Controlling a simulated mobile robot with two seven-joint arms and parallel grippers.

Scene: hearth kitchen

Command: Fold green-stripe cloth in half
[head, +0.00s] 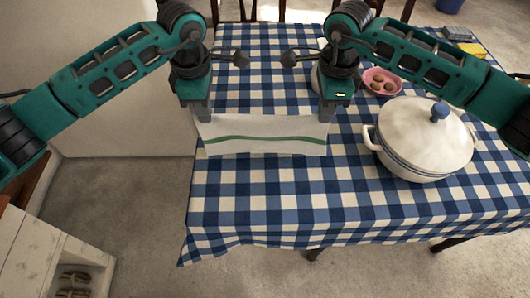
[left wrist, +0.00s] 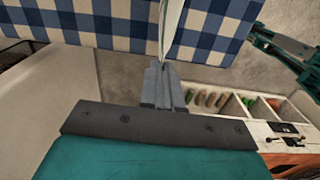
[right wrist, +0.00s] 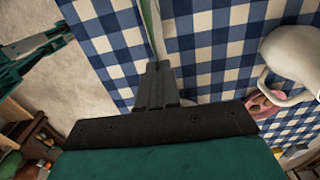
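The white cloth with a green stripe (head: 262,139) hangs between my two grippers above the table in the head view. My left gripper (head: 203,116) is shut on its left end, and my right gripper (head: 326,116) is shut on its right end. The cloth's edge runs up from the closed fingers of the left gripper (left wrist: 162,85) in the left wrist view. It also shows thin and edge-on at the right gripper (right wrist: 158,85) in the right wrist view. I cannot tell whether its lower edge touches the table.
The table has a blue checked tablecloth (head: 260,205). A white lidded pot (head: 420,150) stands close to the right of my right gripper. A pink bowl (head: 398,88) with brown items sits behind it. The front left of the table is clear.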

